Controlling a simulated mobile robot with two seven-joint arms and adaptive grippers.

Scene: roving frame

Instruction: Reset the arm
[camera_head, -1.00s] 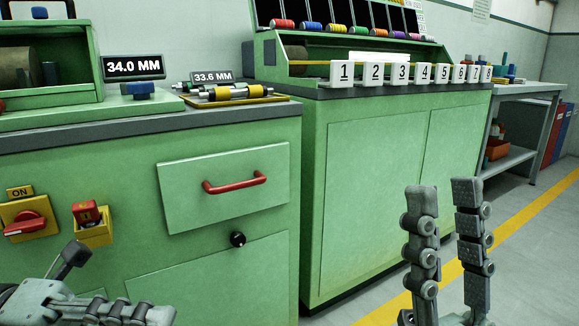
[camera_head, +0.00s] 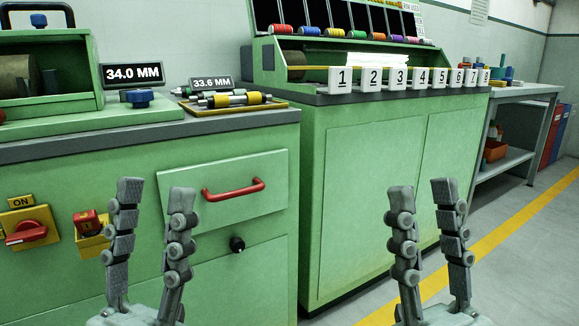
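My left gripper (camera_head: 157,188) points upward at the lower left, in front of the green cabinet. Its two fingers are spread apart with nothing between them. My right gripper (camera_head: 422,187) points upward at the lower right, in front of the second cabinet and the floor. Its fingers are also apart and empty. The two grippers stand side by side at about the same height. The arm links behind them are out of view below.
The left green cabinet has a drawer with a red handle (camera_head: 233,190), a red rotary switch (camera_head: 27,232) and a black knob (camera_head: 237,244). A tray of rollers (camera_head: 222,107) lies on its top. Numbered blocks (camera_head: 398,78) line the second cabinet. Floor is free at right.

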